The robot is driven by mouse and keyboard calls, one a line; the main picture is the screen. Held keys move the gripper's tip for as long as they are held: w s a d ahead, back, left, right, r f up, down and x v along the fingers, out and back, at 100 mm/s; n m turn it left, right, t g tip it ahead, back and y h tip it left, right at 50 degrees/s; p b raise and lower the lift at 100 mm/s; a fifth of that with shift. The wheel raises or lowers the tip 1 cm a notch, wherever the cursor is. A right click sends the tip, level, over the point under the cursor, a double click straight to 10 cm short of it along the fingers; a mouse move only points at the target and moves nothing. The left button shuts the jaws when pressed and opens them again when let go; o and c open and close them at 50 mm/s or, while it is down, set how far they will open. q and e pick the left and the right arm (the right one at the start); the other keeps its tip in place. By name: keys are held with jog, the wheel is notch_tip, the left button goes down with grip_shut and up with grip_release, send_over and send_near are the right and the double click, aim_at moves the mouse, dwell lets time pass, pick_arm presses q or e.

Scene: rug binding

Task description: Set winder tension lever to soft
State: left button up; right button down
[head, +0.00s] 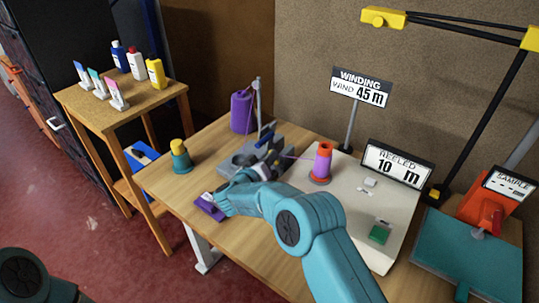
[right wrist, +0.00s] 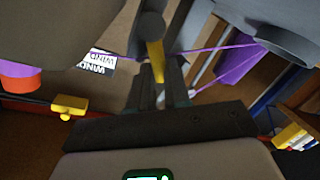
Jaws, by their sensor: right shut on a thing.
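The winder (head: 238,160) is a grey machine on the wooden table, with a blue part on top and my right arm partly in front of it. My right gripper (head: 262,166) is at the winder. In the right wrist view its fingers (right wrist: 160,88) are closed around the lower end of a yellow lever (right wrist: 155,58), which has a dark round part above it. I take this to be the tension lever. Its markings and its setting cannot be read. My left gripper is out of view; only a piece of the left arm shows at bottom left.
Purple thread (right wrist: 220,47) runs past the fingers from a purple cone (head: 241,112) to an orange-topped cone (head: 322,160). Signs (head: 358,87) stand behind. A side table (head: 120,113) holds bottles.

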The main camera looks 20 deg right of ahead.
dwell(0.4)
jog(key=c, duration=1.1)
grip_release()
jog(key=b+v, duration=0.1)
jog(key=v, duration=1.5)
jog(key=shift+s, duration=0.15)
jog(key=shift+a, duration=0.1)
